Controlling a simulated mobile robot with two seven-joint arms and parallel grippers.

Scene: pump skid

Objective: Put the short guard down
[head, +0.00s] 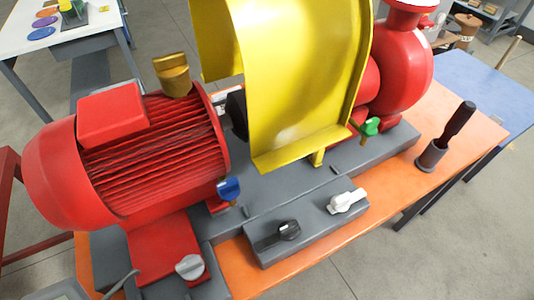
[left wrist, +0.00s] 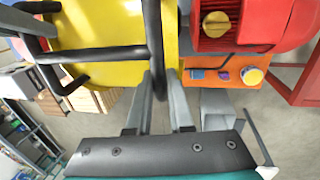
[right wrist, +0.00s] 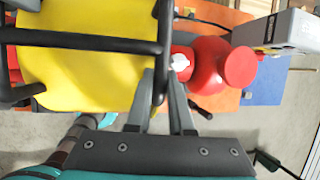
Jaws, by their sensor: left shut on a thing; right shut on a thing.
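The short guard is a curved yellow cover (head: 300,90) with a black bar handle frame. In the head view it stands between the red motor and the red pump, over the grey base plate (head: 270,185). Its front lower edge is close to the plate; I cannot tell whether it rests there. Its top is cut off by the picture. My left gripper (left wrist: 160,85) is shut on a black bar of the guard in the left wrist view. My right gripper (right wrist: 160,85) is shut on another black bar in the right wrist view. Neither gripper shows in the head view.
The red motor (head: 150,150) stands left of the guard, the red pump (head: 405,75) right. A grey box (head: 305,230) with black and white knobs lies in front. A black-handled tool (head: 455,130) stands in a holder on the orange table (head: 475,140). A blue table (head: 490,90) adjoins.

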